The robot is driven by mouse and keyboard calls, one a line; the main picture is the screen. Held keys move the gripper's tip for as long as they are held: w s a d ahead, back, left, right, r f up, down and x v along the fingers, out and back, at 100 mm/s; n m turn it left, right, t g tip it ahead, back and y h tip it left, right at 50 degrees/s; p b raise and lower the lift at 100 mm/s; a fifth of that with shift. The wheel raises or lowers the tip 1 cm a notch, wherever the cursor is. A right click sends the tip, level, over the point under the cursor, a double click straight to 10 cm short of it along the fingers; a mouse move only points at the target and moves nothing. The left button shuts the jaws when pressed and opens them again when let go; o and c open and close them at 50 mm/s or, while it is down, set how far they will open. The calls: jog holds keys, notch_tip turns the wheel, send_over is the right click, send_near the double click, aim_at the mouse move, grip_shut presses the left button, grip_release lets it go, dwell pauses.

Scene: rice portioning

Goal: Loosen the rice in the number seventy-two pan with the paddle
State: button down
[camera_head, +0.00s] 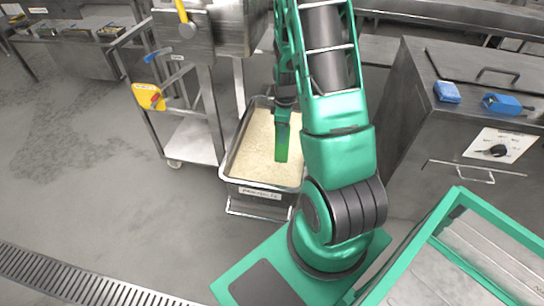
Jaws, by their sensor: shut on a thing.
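A deep steel pan (227,165) of pale rice (255,140) stands on a low frame near the middle of the head view. A label (260,193) is on its front, too small to read surely. My gripper (286,103) points down over the pan, shut on a flat green piece that looks like the paddle (282,142). The paddle hangs upright over the rice. I cannot tell whether its lower end touches the rice. My arm hides the pan's right side, and the jaws are small and dark.
A steel cart (190,138) with a yellow item (150,97) stands left of the pan. A steel cabinet (415,130) on the right bears a blue block (447,92) and a blue tool (505,104). The floor at left is clear, with a drain grate (70,285) in front.

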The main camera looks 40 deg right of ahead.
jog(key=shift+w+a, duration=3.4)
jog(key=shift+w, duration=0.95)
jog(key=s, duration=0.7)
jog(key=shift+d, duration=0.25)
jog(key=shift+s, duration=0.1)
notch_tip(320, 180, up, 16)
jog(key=shift+f, duration=0.2)
